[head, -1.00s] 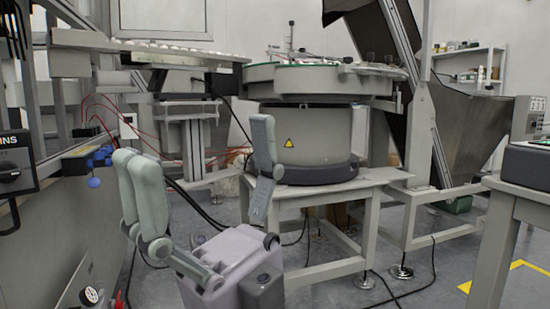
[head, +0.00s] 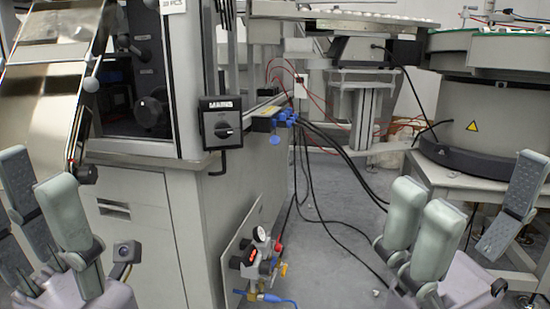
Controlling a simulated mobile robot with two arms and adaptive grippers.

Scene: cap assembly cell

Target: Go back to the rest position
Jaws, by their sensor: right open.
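My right gripper (head: 468,200) is at the lower right of the head view. Its grey-green fingers stand up and are spread apart, with nothing between them. My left gripper (head: 42,178) is at the lower left, its fingers also raised and apart, with no object seen in it. Both grippers appear in front of the machinery and hold nothing that I can see. The lower parts of both are cut off by the picture's bottom edge.
A grey machine cabinet (head: 140,195) with a mains switch (head: 221,123) stands at centre-left. A valve unit with a gauge (head: 259,234) sits low at its side. A bowl feeder (head: 480,110) on a stand is at right. Cables cross the grey floor (head: 325,235) between them.

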